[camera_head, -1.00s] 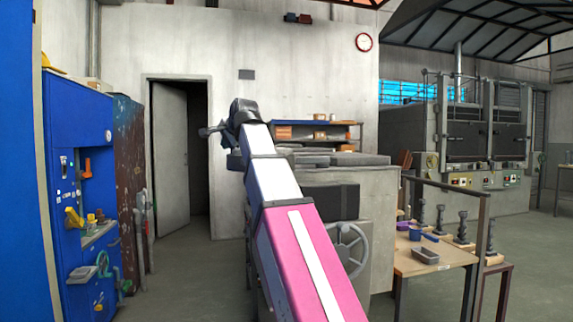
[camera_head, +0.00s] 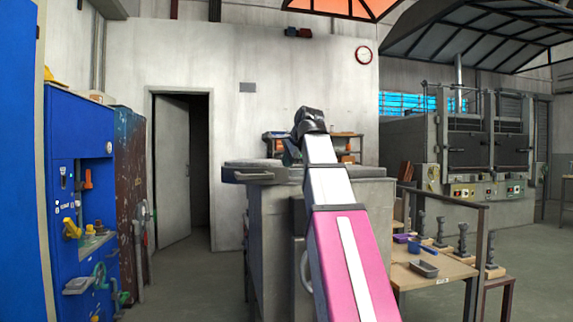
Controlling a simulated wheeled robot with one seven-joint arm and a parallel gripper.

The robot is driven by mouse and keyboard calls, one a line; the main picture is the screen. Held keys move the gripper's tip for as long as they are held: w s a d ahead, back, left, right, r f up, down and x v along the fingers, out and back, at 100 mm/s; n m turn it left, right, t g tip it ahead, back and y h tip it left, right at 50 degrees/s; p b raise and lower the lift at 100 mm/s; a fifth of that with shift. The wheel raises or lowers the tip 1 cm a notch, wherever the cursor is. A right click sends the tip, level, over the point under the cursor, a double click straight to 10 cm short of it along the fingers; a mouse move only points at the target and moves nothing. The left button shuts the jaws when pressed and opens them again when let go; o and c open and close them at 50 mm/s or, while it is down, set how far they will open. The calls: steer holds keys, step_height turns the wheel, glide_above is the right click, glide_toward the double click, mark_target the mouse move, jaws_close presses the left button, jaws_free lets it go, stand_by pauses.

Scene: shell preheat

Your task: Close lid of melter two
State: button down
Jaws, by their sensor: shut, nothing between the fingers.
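A grey block-shaped furnace, which looks like a melter (camera_head: 270,225), stands in the centre, partly hidden by my arm. A thick slab-like lid (camera_head: 232,166) lies roughly level along its top, with a dark handle (camera_head: 256,177) at its front left. Whether it rests fully down is not clear, and no number shows to mark it as melter two. My arm reaches up in front of it. The dark end of my arm bends over behind the white link, and my gripper (camera_head: 290,154) seems to point down just above the lid. Its fingers are small and partly hidden; contact is unclear.
A blue cabinet (camera_head: 80,140) lines the left. The floor (camera_head: 190,275) between cabinet and furnace is clear, up to an open door (camera_head: 173,170).

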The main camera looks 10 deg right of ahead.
mark_target(273, 181)
steer(key=x, duration=0.3)
steer(key=r+x, duration=0.1)
steer(key=x, duration=0.2)
steer(key=w+x, duration=0.1)
steer(key=x, duration=0.3)
steer(key=shift+w+a+r, duration=0.1)
steer(key=shift+a+r, duration=0.05)
steer(key=shift+a, duration=0.05)
steer(key=shift+w+a, duration=0.2)
steer(key=shift+w, duration=0.5)
